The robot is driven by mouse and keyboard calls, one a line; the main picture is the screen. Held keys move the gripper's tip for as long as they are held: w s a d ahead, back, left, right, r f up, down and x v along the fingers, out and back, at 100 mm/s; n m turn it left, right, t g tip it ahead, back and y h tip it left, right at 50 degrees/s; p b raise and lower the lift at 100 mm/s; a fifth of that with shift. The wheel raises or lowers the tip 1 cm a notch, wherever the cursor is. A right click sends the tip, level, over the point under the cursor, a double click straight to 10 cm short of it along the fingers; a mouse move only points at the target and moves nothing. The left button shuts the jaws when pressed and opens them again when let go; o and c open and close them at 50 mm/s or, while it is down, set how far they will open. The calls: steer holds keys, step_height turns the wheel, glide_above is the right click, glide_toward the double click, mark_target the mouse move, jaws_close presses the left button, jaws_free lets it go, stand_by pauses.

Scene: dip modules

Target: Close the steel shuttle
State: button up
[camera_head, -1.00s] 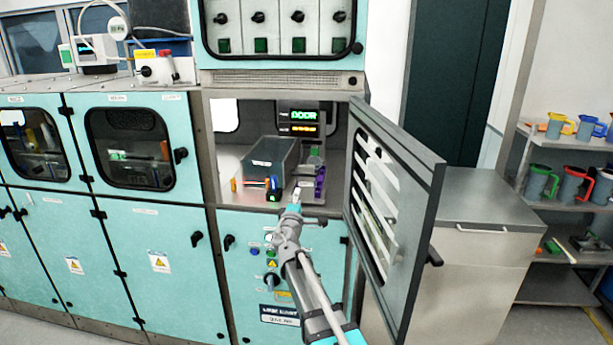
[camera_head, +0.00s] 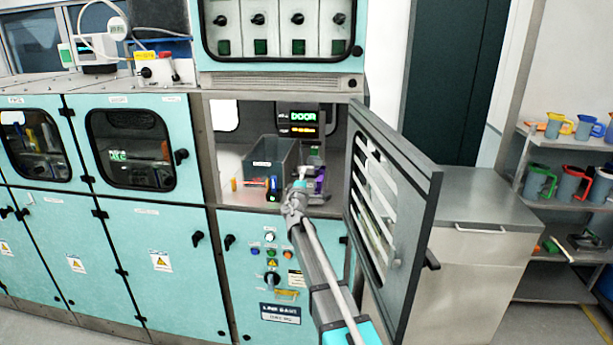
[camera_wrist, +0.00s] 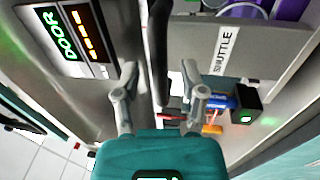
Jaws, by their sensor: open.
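The steel shuttle (camera_wrist: 228,80) is a grey metal part with a white SHUTTLE label in the wrist view. Purple pieces (camera_wrist: 290,10) lie in it at the picture's top right. In the head view my gripper (camera_head: 301,183) is at the mouth of the open chamber, in front of the purple piece (camera_head: 320,181), and hides much of the shuttle. In the wrist view my gripper (camera_wrist: 161,88) is open, its fingers apart. A dark bar (camera_wrist: 158,45) shows between and beyond them; I cannot tell whether they touch it.
A grey bin (camera_head: 262,178) stands to the left in the chamber, with a small blue and black item (camera_head: 273,188) before it. The chamber door (camera_head: 408,215) is swung open at the right. A display reading DOOR (camera_head: 303,117) is at the back.

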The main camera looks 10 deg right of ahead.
steer(key=shift+w+d, duration=0.1)
steer(key=shift+w, duration=0.15)
jaws_close()
stand_by(0.3)
